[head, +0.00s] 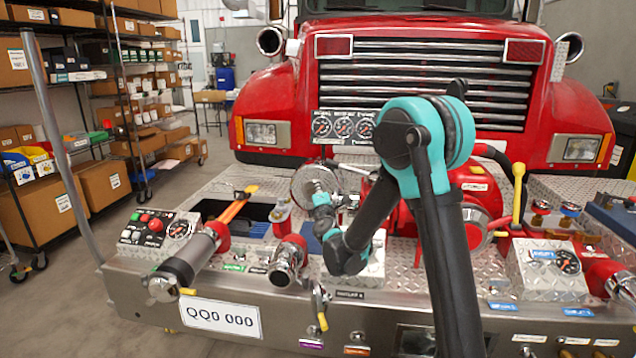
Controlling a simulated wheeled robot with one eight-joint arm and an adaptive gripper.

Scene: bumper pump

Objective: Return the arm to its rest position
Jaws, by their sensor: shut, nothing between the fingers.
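My arm (447,240) rises from the lower right to a teal elbow in front of the truck grille, then folds down and left. Its wrist (323,213) hangs over the diamond-plate bumper deck. My gripper (317,187) is at the end of the wrist, small in view, in front of a round metal disc-like part (312,182). It is shut, and no object shows in it. The fingertips are hard to make out against the metal behind them.
The red truck (400,30) stands behind the bumper.

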